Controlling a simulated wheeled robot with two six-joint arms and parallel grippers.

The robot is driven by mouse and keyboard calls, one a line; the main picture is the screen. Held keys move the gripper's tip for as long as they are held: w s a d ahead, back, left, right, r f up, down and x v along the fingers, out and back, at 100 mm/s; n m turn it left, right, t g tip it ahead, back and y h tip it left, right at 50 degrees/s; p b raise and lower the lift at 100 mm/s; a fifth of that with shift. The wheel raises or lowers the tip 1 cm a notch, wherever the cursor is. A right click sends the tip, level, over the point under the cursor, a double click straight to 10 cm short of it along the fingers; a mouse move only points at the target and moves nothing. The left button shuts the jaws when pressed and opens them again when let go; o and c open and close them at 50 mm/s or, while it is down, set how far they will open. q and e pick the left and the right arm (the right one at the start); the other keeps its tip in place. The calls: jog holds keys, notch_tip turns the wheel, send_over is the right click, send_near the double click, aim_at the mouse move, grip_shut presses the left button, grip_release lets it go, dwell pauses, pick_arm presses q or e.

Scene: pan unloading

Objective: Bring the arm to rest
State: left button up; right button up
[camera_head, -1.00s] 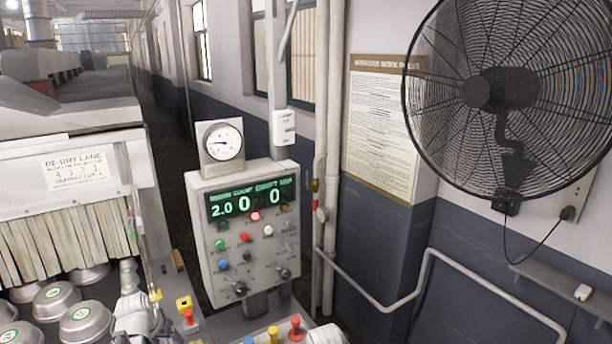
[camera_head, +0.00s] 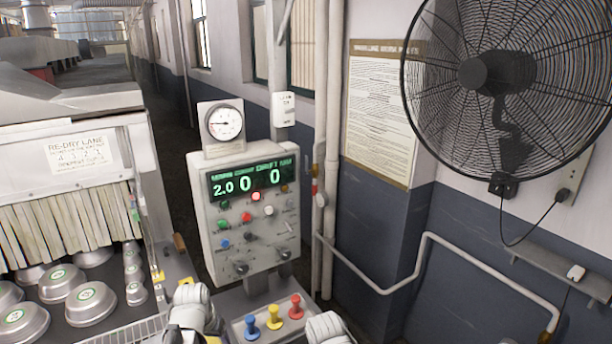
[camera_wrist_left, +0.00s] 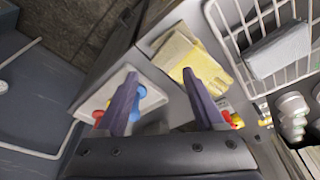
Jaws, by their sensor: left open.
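My left gripper (camera_wrist_left: 163,95) is open in the left wrist view, with two dark fingers apart and nothing between them. I cannot tell any contact. In the head view my left arm (camera_head: 190,308) shows as white links at the bottom, left of the knob tray (camera_head: 237,325); its fingers are hidden there. A white link of my right arm (camera_head: 326,328) shows at the bottom edge; its gripper is out of view.
A control box (camera_head: 250,215) with a gauge stands behind the knob tray. Upturned metal pans (camera_head: 90,300) sit at left under a strip curtain (camera_head: 60,240). A wire basket (camera_wrist_left: 240,70) holds a grey block (camera_wrist_left: 278,50). A fan (camera_head: 500,85) hangs on the right wall.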

pick_arm(q)
jog(key=s+d+f+m+g+b, duration=0.1)
jog(key=s+d, duration=0.5)
jog(key=d, duration=0.3)
jog(key=s+d+f+m+g+y+b, duration=0.1)
jog(key=s+d+f+m+g, duration=0.1)
jog(key=s+d, duration=0.5)
jog(key=shift+d+y, duration=0.3)
jog(key=shift+d, duration=0.65)
jog(key=shift+s, duration=0.1)
